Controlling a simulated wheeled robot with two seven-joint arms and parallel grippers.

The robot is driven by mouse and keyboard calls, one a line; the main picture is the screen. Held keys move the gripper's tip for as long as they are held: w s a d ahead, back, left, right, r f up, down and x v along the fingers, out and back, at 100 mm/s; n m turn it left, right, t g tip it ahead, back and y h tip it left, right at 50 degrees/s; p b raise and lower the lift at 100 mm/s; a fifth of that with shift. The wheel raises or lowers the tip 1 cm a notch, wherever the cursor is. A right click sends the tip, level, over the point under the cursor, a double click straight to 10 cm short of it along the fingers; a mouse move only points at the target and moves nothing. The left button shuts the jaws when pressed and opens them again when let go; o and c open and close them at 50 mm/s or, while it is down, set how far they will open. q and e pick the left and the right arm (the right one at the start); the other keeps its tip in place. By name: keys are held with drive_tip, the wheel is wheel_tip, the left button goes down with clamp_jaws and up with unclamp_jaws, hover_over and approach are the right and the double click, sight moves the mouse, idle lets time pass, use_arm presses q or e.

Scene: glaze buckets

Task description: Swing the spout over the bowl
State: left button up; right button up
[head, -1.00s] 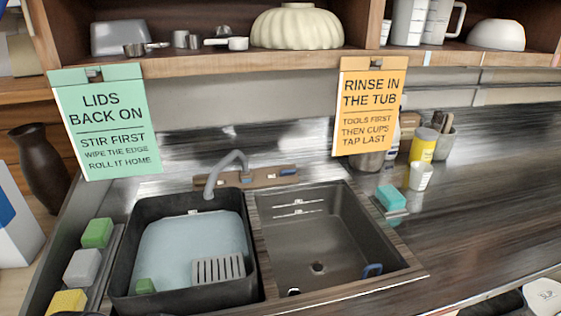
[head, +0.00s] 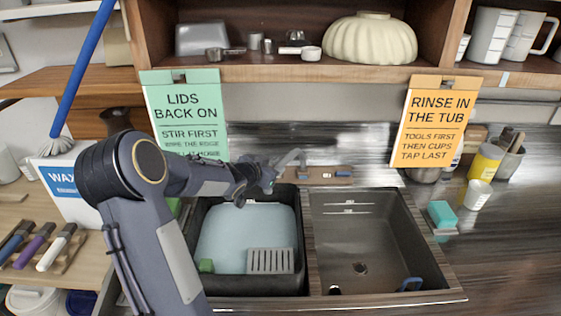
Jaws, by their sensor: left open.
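The grey curved spout (head: 289,158) rises behind the sink, near the divider, and leans left toward the left basin; its outlet end is hidden behind my gripper. My left gripper (head: 268,177) is open at the spout, its fingers overlapping the spout's lower left part in the picture. I cannot tell whether they touch it. The left basin holds a dark tub (head: 299,255) with pale blue water (head: 235,225). My right gripper is not in view.
A grey slotted piece (head: 270,261) and a green block (head: 206,266) are in the tub. Green (head: 188,112) and orange (head: 436,122) signs hang from the shelf.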

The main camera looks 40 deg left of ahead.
sight(280, 163)
use_arm(q)
drive_tip(key=x, duration=0.6)
drive_tip(key=shift+f, duration=0.1)
drive_tip(key=shift+c, duration=0.4)
clamp_jaws()
